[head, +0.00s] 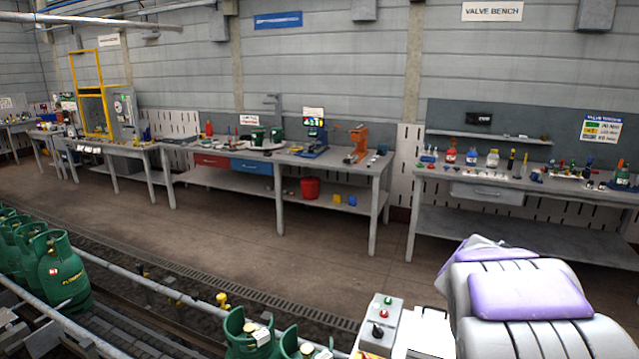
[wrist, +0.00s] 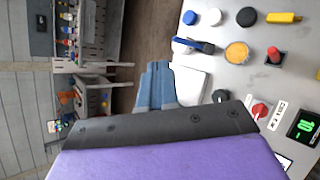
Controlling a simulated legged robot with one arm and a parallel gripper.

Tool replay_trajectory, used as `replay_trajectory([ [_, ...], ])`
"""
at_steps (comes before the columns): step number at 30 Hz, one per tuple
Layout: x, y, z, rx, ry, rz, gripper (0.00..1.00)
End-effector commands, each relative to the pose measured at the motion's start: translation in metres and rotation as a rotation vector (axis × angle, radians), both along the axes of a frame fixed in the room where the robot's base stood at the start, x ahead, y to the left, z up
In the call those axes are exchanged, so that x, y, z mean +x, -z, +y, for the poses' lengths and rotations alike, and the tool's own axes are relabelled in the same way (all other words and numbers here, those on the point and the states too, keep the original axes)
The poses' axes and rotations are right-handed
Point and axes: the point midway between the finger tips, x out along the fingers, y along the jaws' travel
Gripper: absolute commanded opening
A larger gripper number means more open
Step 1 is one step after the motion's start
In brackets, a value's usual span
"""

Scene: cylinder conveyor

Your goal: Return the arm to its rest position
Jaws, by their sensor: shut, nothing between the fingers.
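My arm (head: 530,290), with purple and grey covers, is at the lower right of the head view, close to the camera. My gripper (wrist: 157,70) shows in the wrist view as two blue-grey fingers past a dark plate. The fingers lie together with nothing seen between them. The fingertips cannot be made out in the head view. Beside the fingers in the wrist view is a pale control panel (wrist: 200,55) with coloured caps and knobs. Whether the fingers touch it cannot be told.
Green gas cylinders (head: 63,273) stand along the conveyor rail (head: 130,280) at left; more (head: 247,338) are at the bottom middle. A small control box (head: 378,327) stands left of my arm. Workbenches (head: 385,175) line the wall. The floor (head: 270,240) between is clear.

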Motion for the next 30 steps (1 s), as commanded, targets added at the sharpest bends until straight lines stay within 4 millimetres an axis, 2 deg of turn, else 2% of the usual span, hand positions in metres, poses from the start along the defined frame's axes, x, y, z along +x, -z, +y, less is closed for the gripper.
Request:
replay_trajectory([
  [1, -0.024, 0.0, 0.009, 0.072, 0.081, -0.028, 0.0],
  [5, -0.09, 0.016, 0.035, 0.274, 0.325, -0.076, 0.0],
  [8, -0.141, 0.032, 0.062, 0.424, 0.509, -0.092, 0.0],
  [12, -0.213, 0.056, 0.11, 0.614, 0.761, -0.078, 0.0],
  [18, -0.312, 0.084, 0.185, 0.812, 1.093, 0.014, 0.0],
  [21, -0.348, 0.09, 0.214, 0.864, 1.208, 0.065, 0.0],
  [24, -0.374, 0.095, 0.233, 0.885, 1.288, 0.111, 0.0],
  [27, -0.385, 0.096, 0.242, 0.898, 1.325, 0.129, 0.0],
  [30, -0.388, 0.096, 0.244, 0.9, 1.336, 0.133, 0.0],
])
